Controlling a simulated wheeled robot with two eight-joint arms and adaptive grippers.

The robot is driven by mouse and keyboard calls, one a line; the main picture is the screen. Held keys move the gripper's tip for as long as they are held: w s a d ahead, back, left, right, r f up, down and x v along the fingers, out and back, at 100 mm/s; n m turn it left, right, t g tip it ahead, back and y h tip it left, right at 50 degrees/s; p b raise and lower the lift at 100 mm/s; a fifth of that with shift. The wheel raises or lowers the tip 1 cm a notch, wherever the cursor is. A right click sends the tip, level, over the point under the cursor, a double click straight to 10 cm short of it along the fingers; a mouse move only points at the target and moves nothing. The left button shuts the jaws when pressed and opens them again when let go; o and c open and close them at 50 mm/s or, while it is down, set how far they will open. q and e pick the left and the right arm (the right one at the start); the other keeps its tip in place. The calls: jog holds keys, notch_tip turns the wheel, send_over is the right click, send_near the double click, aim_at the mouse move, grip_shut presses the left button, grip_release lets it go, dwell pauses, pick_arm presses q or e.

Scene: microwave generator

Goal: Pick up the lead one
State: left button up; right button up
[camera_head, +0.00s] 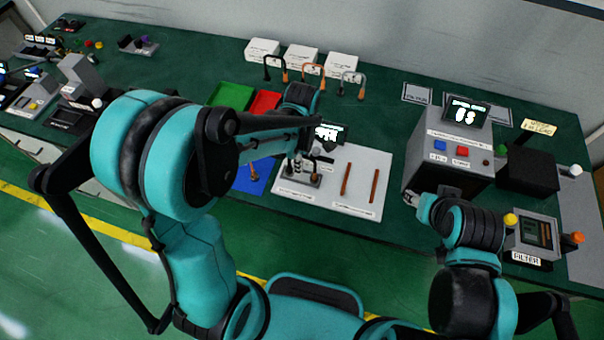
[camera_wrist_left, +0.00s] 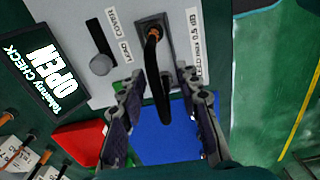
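A black lead (camera_wrist_left: 155,75) with an orange-brown end stands in a dark slot on the grey checker (camera_wrist_left: 78,20). Its free part hangs between the fingers of my left gripper (camera_wrist_left: 160,95). The fingers are open on both sides of it, with visible gaps. In the head view my left gripper (camera_head: 300,160) is over the checker, partly hidden by my forearm. More leads stand by white boxes: a black one (camera_head: 275,66), an orange one (camera_head: 309,72) and a grey one (camera_head: 352,82). My right gripper (camera_head: 427,206) is beside the generator; its fingers are unclear.
The checker display (camera_wrist_left: 45,77) reads OPEN. A white plate (camera_head: 360,160) with two brown strips is right of the checker. The grey generator (camera_head: 445,150) stands farther right.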

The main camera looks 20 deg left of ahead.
pick_arm(q)
jog(key=shift+f, duration=0.65)
grip_shut()
jog(key=shift+r, duration=0.15)
